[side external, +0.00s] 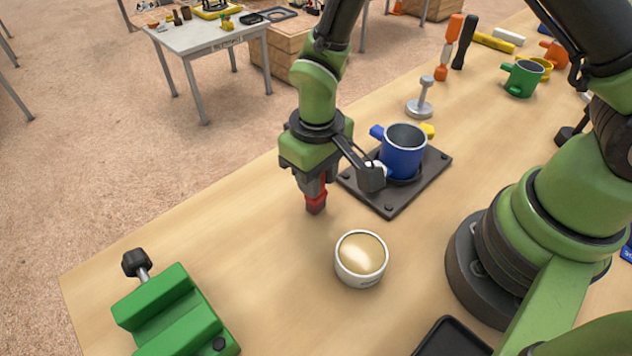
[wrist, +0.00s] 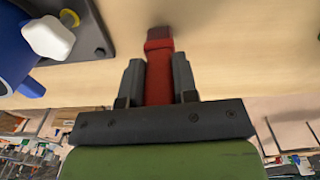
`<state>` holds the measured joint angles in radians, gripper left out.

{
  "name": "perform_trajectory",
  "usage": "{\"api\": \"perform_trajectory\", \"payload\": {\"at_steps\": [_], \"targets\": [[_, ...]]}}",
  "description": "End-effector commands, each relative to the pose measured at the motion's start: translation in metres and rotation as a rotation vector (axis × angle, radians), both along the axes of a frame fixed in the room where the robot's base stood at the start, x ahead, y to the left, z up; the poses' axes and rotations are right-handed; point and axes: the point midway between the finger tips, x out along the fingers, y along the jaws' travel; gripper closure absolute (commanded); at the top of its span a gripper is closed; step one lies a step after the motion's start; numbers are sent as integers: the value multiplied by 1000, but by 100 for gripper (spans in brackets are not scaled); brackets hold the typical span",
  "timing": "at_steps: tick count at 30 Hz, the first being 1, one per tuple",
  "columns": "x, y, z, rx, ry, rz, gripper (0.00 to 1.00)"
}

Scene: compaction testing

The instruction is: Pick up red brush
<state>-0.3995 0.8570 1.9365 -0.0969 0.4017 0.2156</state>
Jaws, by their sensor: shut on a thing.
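The red brush (side external: 316,203) is between the fingers of my gripper (side external: 314,180), with its lower end pointing down near the wooden table. In the wrist view the red brush (wrist: 159,70) lies between the two dark fingers of my gripper (wrist: 158,82), which are shut on it. Its darker tip reaches past the fingers. I cannot tell whether the tip touches the table.
A blue mug (side external: 403,152) stands on a dark plate (side external: 398,203) just right of my gripper. A white round bowl (side external: 361,262) sits in front. A green vise-like block (side external: 175,312) is at the front left. The table (side external: 240,235) left of my gripper is clear.

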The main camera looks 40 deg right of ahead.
Motion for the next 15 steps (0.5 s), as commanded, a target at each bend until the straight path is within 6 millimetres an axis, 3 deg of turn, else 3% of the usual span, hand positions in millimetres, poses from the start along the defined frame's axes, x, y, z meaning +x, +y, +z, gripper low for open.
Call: {"api": "perform_trajectory", "payload": {"at_steps": [8, 15], "targets": [[0, 0, 7, 0, -1, 0, 96], [1, 0, 45, 3, -7, -1, 96]]}}
